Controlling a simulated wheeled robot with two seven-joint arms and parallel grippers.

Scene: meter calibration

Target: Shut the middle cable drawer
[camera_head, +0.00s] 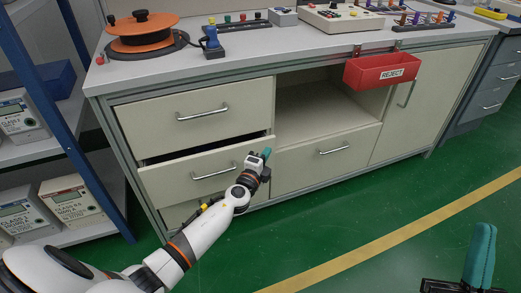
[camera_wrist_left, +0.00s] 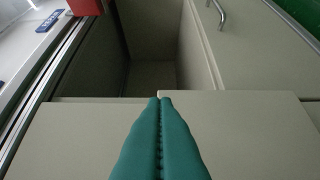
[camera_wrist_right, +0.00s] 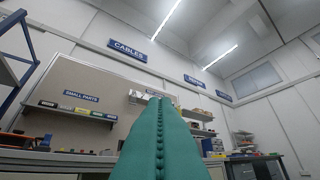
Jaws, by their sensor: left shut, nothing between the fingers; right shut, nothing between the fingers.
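The middle drawer (camera_head: 172,179) is in the left column of the cream workbench cabinet. It stands slightly open, with a dark gap along its top edge below the upper drawer (camera_head: 170,117). Its bar handle (camera_head: 214,173) is on the front. My left gripper (camera_head: 267,153) is shut and empty at the right end of the middle drawer; whether it touches is unclear. In the left wrist view its teal fingers (camera_wrist_left: 160,100) point at cream panels and an open compartment. My right gripper (camera_head: 484,232) is shut and empty over the floor; its fingers (camera_wrist_right: 160,105) point upward.
A red REJECT bin (camera_head: 381,72) hangs from the bench's front edge. An open compartment (camera_head: 315,110) lies right of the drawers. A blue-framed shelf (camera_head: 95,120) with meters stands at the left. The green floor (camera_head: 350,220) in front is clear.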

